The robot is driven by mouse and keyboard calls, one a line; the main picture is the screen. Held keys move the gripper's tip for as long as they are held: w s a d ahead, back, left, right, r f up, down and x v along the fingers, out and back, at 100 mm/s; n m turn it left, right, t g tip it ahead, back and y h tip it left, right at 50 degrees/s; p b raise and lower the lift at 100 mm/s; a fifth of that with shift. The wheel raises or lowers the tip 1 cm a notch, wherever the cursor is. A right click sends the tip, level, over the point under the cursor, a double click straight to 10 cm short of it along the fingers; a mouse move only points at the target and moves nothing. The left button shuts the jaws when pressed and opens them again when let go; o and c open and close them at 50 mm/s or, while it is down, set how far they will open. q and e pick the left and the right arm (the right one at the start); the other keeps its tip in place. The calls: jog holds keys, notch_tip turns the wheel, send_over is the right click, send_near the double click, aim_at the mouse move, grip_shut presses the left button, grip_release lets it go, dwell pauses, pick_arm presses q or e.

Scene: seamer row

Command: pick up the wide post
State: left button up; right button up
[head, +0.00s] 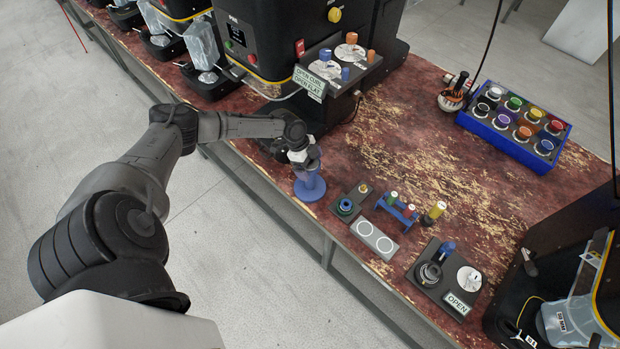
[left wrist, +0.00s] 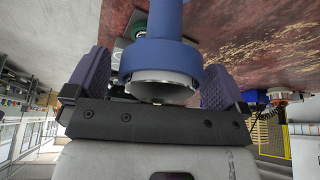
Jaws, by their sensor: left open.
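A blue post on a round base (head: 309,188) stands near the front edge of the table; I take it for the wide post. My left gripper (head: 306,160) is at its upper part and hides much of it. In the left wrist view, the blue post (left wrist: 160,60), with a wide collar and a pale metal ring at its near end, lies between the two spread fingers of the left gripper (left wrist: 153,82). My right gripper is in neither view.
Right of the post are a dark plate with a green-blue ring (head: 345,206), a grey two-circle plate (head: 374,240), a small blue rack (head: 396,211) and a yellow-topped piece (head: 434,212). A machine control panel (head: 338,72) stands behind. The middle of the table is clear.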

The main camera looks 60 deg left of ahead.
pick_arm(q)
jog(key=c, duration=1.2)
jog(key=shift+c, duration=0.2)
jog(key=shift+r, duration=0.1)
